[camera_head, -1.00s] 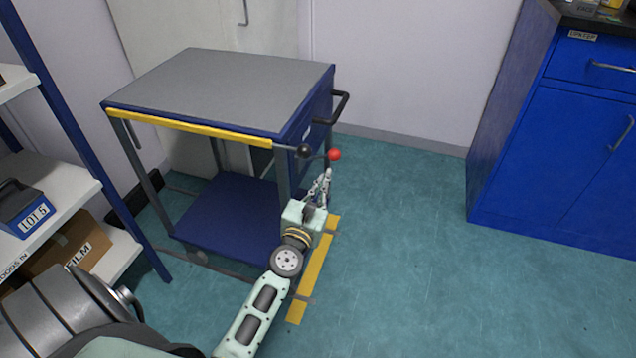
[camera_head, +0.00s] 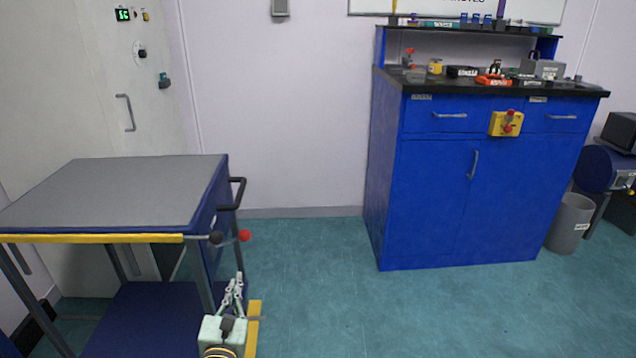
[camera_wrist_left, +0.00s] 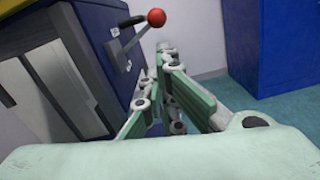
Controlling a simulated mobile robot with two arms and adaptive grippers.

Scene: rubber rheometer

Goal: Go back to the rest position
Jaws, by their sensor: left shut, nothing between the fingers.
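My left gripper (camera_head: 233,284) is low beside the right side of the cart, below the lever with the red ball knob (camera_head: 244,236). It is shut and empty, its fingers pointing up and away. In the left wrist view the gripper (camera_wrist_left: 165,60) shows its fingers together, with the red knob (camera_wrist_left: 156,18) above and to the left, apart from them. The cart (camera_head: 120,192) has a grey top, a yellow front edge and a blue lower shelf. My right gripper is not in view.
A blue cabinet (camera_head: 430,190) with a black worktop stands against the back wall. A grey bin (camera_head: 570,224) stands to its right. The floor (camera_head: 330,300) between cart and cabinet is clear.

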